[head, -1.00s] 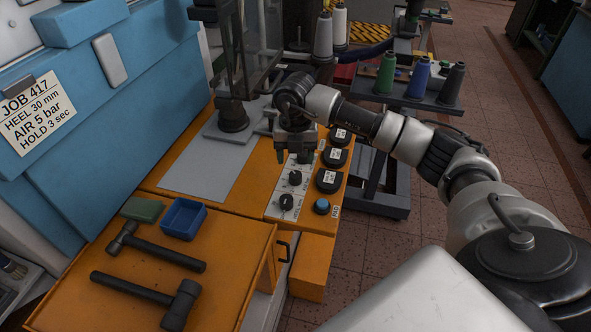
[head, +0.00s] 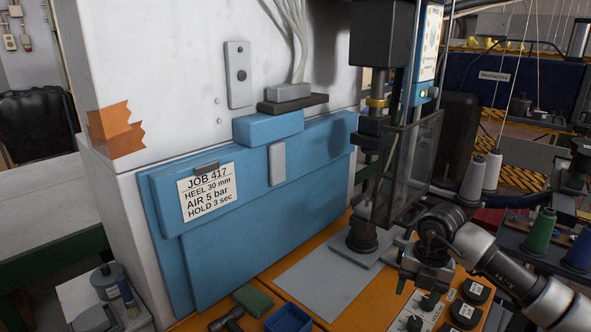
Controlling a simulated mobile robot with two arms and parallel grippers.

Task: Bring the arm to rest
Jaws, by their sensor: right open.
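My right arm (head: 490,255) comes in from the lower right. Its gripper (head: 413,288) points down over the orange bench, just above the control panel with knobs (head: 428,302). The gripper is open, with nothing seen between its fingers. Whether it touches a knob I cannot tell. My left gripper is not in view.
A press with a clear guard (head: 405,175) stands left of the gripper on a grey plate (head: 325,280). A blue bin (head: 288,318) and green block (head: 254,300) lie at the front. Thread cones (head: 492,172) stand at right. A job card (head: 207,192) hangs on the blue cabinet.

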